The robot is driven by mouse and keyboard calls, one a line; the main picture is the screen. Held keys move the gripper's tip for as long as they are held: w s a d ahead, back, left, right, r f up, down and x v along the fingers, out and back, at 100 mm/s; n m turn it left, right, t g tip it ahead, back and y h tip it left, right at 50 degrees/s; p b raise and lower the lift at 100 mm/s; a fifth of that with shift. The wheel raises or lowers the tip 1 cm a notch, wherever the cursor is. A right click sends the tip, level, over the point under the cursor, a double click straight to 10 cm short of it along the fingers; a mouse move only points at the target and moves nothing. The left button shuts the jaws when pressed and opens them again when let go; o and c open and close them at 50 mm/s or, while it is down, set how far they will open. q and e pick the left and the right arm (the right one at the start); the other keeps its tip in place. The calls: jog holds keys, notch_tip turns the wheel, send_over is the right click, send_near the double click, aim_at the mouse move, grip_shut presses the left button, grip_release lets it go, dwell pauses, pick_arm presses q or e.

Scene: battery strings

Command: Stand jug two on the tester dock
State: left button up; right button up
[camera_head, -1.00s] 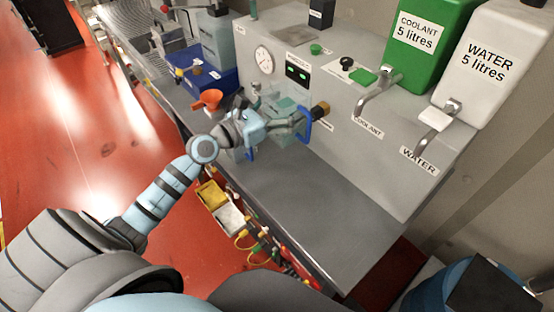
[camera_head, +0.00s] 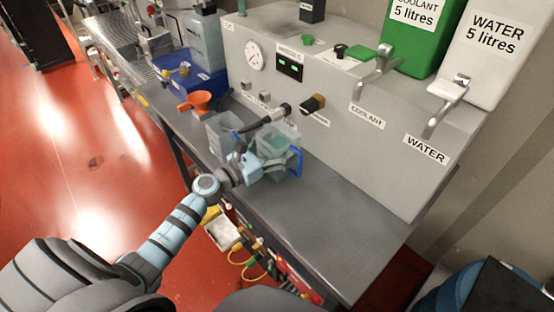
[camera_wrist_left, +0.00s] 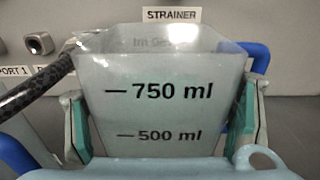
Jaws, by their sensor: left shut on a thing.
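My left gripper (camera_head: 271,163) is shut on a clear jug (camera_head: 279,142) with a blue handle, held upright over the front of the grey bench. In the left wrist view its fingers (camera_wrist_left: 160,125) grip both sides of the jug (camera_wrist_left: 160,88), which is marked 750 ml and 500 ml. No number naming the jug shows. A second clear jug (camera_head: 222,130) stands just left of it. I cannot pick out the tester dock; a grey machine (camera_head: 350,125) with a gauge and a lit green display stands behind. My right gripper is not in view.
A black hose (camera_head: 265,118) runs from the machine down behind the jugs; it shows at left in the left wrist view (camera_wrist_left: 35,88). An orange funnel (camera_head: 196,101) and blue bin (camera_head: 197,82) stand left. Coolant and water taps (camera_head: 446,100) overhang the right. The bench front right (camera_head: 330,220) is clear.

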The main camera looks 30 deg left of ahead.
pick_arm(q)
notch_tip(320, 180, down, 3)
jog(key=shift+r+b, duration=0.1)
jog(key=shift+b, duration=0.4)
jog(key=shift+r, duration=0.1)
jog(key=o, duration=1.5)
jog(key=shift+f, duration=0.2)
jog(key=o, duration=0.4)
jog(key=shift+s+r, duration=0.1)
